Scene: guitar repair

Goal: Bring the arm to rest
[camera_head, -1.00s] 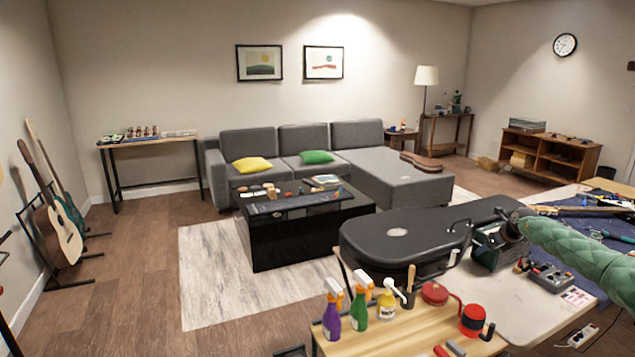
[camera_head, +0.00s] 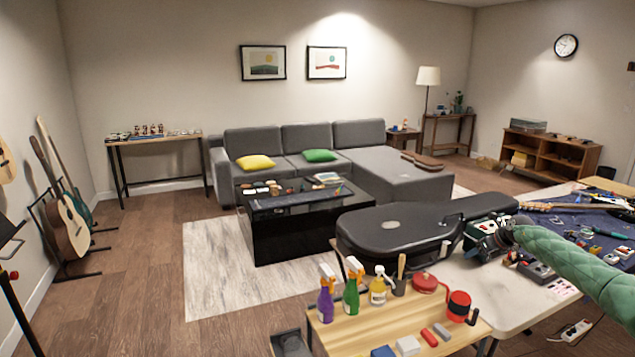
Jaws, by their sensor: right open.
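My right arm, in a green quilted sleeve, comes in from the right edge. My right gripper (camera_head: 492,237) is at its end, over the white table (camera_head: 520,311), beside the narrow end of the black guitar case (camera_head: 400,231). The gripper is open. A small dark green box with knobs (camera_head: 482,230) is right at the gripper; I cannot tell whether they touch. My left gripper is not in view.
Grey pedals (camera_head: 537,271) lie near my arm. A blue mat (camera_head: 590,225) with a guitar is at the right.

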